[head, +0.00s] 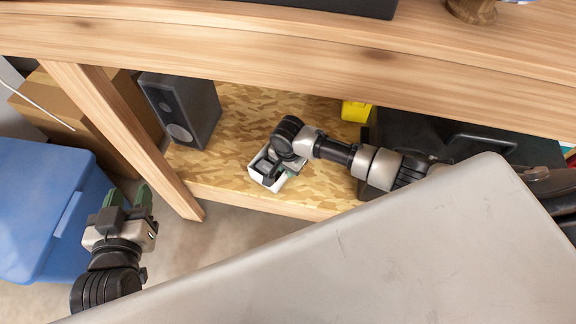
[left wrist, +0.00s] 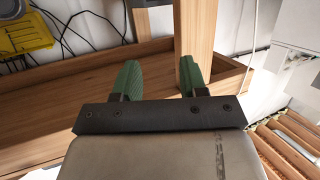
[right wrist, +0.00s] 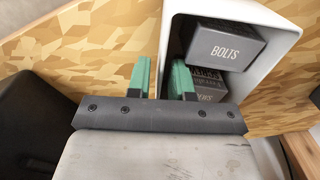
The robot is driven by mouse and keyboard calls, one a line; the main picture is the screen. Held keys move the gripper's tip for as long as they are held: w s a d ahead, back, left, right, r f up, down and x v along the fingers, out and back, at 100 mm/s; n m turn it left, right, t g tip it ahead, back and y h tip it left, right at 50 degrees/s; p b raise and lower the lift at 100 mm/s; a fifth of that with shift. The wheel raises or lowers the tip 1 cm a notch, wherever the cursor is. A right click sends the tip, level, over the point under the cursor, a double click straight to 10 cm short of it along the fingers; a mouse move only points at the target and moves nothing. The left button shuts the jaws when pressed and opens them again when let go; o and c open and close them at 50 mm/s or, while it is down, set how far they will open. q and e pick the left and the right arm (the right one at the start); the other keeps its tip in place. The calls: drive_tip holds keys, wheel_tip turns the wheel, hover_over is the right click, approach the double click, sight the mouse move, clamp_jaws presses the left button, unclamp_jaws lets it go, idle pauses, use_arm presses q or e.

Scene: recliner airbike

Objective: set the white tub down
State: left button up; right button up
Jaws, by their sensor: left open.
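The white tub (head: 258,167) is at the front part of the patterned shelf under the wooden bench, partly covered by my right gripper. In the right wrist view the tub (right wrist: 270,20) holds dark boxes, one marked BOLTS (right wrist: 226,46). I cannot tell whether the tub's base touches the shelf. My left gripper (head: 127,197) is open and empty, beside the blue bin; its fingers stand wide apart in the left wrist view (left wrist: 158,78).
A dark speaker (head: 182,108) stands on the patterned shelf (head: 240,105), left of the tub. A black case (head: 440,130) and a yellow object (head: 355,111) are to its right. A bench leg (head: 125,140) and blue bin (head: 45,210) are near my left gripper.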

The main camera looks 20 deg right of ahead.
drive_tip(key=shift+o, duration=0.3)
